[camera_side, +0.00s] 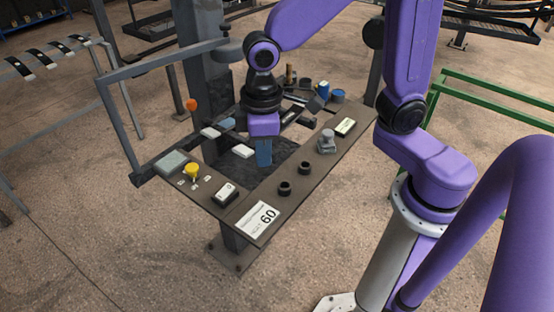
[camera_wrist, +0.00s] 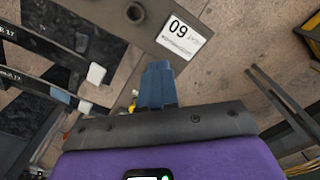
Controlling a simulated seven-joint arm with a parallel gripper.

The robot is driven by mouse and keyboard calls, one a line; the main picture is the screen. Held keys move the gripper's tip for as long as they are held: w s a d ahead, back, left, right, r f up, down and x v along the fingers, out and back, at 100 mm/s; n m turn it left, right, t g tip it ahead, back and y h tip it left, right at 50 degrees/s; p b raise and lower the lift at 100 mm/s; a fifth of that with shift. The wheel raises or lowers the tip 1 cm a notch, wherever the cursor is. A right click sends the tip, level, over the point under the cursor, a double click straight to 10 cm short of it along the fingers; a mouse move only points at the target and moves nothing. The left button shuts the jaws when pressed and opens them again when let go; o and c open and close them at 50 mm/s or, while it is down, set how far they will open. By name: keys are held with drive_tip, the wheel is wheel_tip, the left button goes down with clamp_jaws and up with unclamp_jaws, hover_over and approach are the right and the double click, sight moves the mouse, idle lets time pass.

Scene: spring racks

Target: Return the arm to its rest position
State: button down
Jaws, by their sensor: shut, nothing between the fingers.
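My gripper (camera_side: 264,155) hangs from the purple arm above the middle of the workstation panel (camera_side: 314,169) in the side view. Its blue fingers are together and point down, with nothing held. The wrist view shows the closed blue fingers (camera_wrist: 157,85) at the centre, over the floor beside the panel edge. No object is seen touching the fingers, though their exact height above the panel cannot be told.
The panel carries a yellow knob (camera_side: 192,171), black knobs (camera_side: 304,168), a grey knob (camera_side: 327,140) and a "60" label (camera_side: 262,217). A grey frame (camera_side: 115,110) stands left, an upright post (camera_side: 203,70) behind. A green rail (camera_side: 500,85) is at right.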

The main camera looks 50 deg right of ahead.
drive_tip(key=s+d+r+n, duration=0.1)
drive_tip(key=s+d+n, duration=0.3)
drive_tip(key=s+d, duration=0.7)
drive_tip(key=s, duration=0.2)
drive_tip(key=shift+s+r, duration=0.2)
drive_tip(key=shift+s, duration=0.2)
wheel_tip(320, 180, up, 2)
drive_tip(key=n+h, duration=0.2)
drive_tip(key=n, duration=2)
hover_over(218, 197)
drive_tip(key=s+a, duration=0.1)
drive_tip(key=a, duration=0.1)
drive_tip(key=shift+w+a+n, duration=0.5)
drive_tip(key=shift+w+n, duration=0.05)
drive_tip(key=shift+n, duration=0.15)
drive_tip(key=f, duration=0.4)
drive_tip(key=d+f, duration=0.1)
drive_tip(key=f, duration=0.4)
drive_tip(key=d+f, duration=0.1)
drive_tip(key=f, duration=0.3)
drive_tip(key=shift+d+f, duration=0.25)
drive_tip(key=shift+f, duration=0.1)
